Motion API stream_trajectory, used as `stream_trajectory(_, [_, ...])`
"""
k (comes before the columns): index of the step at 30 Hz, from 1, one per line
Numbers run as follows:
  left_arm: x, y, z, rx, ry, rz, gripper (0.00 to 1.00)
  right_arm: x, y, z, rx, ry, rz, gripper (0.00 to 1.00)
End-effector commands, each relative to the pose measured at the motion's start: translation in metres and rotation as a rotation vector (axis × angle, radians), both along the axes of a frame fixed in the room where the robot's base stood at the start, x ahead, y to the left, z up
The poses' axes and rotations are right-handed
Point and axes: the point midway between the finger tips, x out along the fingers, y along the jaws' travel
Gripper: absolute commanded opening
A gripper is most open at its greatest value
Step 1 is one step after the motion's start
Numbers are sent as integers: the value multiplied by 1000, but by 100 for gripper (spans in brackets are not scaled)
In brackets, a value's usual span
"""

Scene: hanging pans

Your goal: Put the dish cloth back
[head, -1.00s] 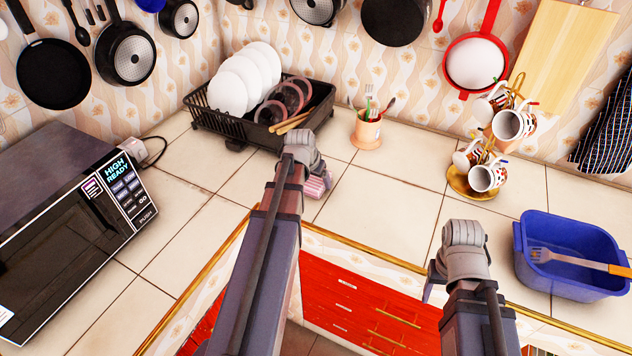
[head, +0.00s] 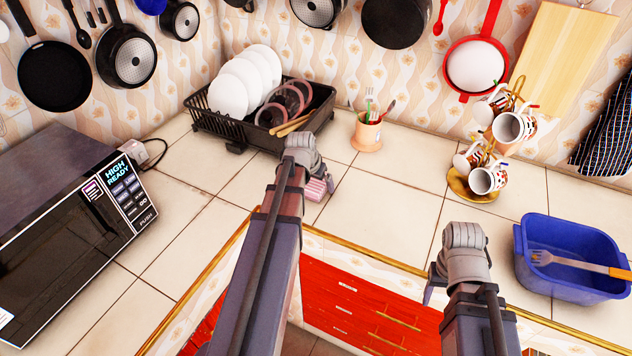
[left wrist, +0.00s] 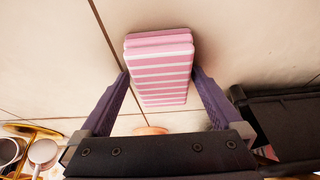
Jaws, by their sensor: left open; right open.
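The folded pink-and-white striped dish cloth (head: 319,188) lies on the tiled counter, in front of the dish rack and partly hidden by my left wrist. It shows whole from above in the left wrist view (left wrist: 160,75). My left gripper (left wrist: 159,76) is open, with one finger on each side of the cloth. Its fingers are very close to the cloth's edges, and I cannot tell whether they touch. In the head view my left wrist hides these fingers. My right gripper (head: 431,284) is mostly hidden behind its wrist, near the counter's front edge, and holds nothing that I can see.
The black dish rack (head: 235,128) with plates stands just behind the cloth. A utensil pot (head: 367,133), a cup stand (head: 472,187) and a blue basin (head: 567,280) are to the right. A microwave (head: 75,245) is at left. Pans hang on the wall. Mid-counter is clear.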

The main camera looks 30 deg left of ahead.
Motion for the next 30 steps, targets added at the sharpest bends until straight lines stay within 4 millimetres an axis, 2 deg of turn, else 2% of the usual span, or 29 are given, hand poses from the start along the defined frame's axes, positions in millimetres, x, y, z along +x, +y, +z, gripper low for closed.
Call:
stream_trajectory(21, [-40, -1, 101, 3, -3, 3, 100, 0, 0, 100, 0, 0, 0, 60])
stream_trajectory(25, [-44, -1, 110, 3, -3, 3, 100, 0, 0, 109, 0, 0, 1, 60])
stream_trajectory(30, [-46, -1, 111, 3, -3, 3, 100, 0, 0, 111, 0, 0, 1, 60])
